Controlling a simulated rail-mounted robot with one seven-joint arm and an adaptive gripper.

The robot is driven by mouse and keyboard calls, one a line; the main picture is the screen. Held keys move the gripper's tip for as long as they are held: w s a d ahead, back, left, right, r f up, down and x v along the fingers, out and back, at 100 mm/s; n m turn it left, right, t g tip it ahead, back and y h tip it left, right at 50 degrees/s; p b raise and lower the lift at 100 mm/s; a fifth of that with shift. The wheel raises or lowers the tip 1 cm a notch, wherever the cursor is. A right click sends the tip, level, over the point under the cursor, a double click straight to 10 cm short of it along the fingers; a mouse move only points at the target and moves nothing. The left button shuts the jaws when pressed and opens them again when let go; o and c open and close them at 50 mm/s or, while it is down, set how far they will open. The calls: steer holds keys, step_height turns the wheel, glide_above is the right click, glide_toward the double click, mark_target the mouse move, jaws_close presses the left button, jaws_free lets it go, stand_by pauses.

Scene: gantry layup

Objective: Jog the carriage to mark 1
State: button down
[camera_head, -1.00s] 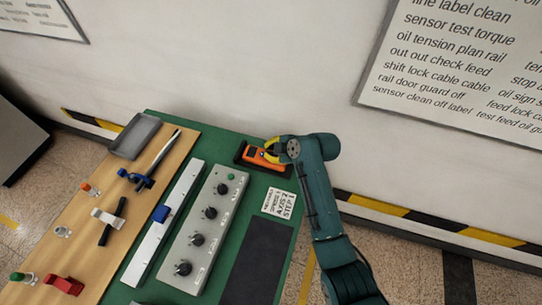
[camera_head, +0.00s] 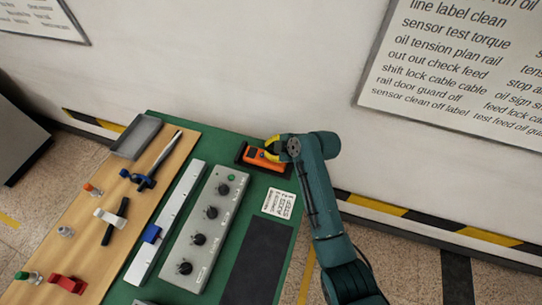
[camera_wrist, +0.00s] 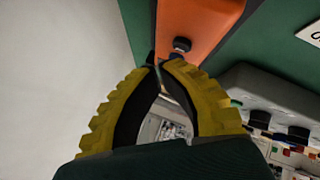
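The carriage is a blue block (camera_head: 152,233) on a pale, ruler-like rail (camera_head: 177,204), now below the rail's middle. The rail's marks are too small to read. An orange pendant (camera_head: 262,158) lies in a dark cradle at the table's back right. My gripper (camera_head: 275,148) is over the pendant's upper right part. In the wrist view its yellow fingers (camera_wrist: 162,66) come together at the tips, by a black button (camera_wrist: 181,45) on the orange pendant (camera_wrist: 200,22). I cannot tell whether a tip touches the button.
A grey control box (camera_head: 208,226) with several black knobs stands beside the rail. A white printed card (camera_head: 279,203) and a dark mat (camera_head: 256,263) lie right of it. A wooden board (camera_head: 92,220) with tools and a grey tray (camera_head: 137,136) are at left. The wall is close behind.

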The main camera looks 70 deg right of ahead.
steer(key=shift+r+p, duration=2)
steer(key=shift+r, duration=0.55)
steer(key=shift+f, duration=0.1)
stand_by(1.6)
